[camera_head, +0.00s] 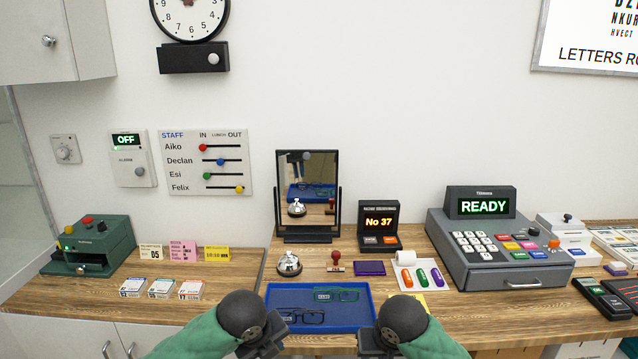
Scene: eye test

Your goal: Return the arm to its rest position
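My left arm (190,338) and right arm (440,343), both green with round black wrists, reach in from the bottom edge. My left gripper (274,326) is at the front left corner of the blue tray, and my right gripper (372,341) is at its front right corner. Both grippers are dark, small and seen from behind, so I cannot tell if their fingers are open or shut. I see no object held in either. The blue tray (345,318) lies between them with green-framed glasses (336,295) and dark-framed glasses (301,317) in it.
A bell (289,264), a mirror (307,240), a red-handled stamp (336,262) and a "No 37" display (379,226) stand behind the tray. A cash register (498,247) is at right; a green machine (88,246) is at left. Bare wood (225,280) shows left of the tray.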

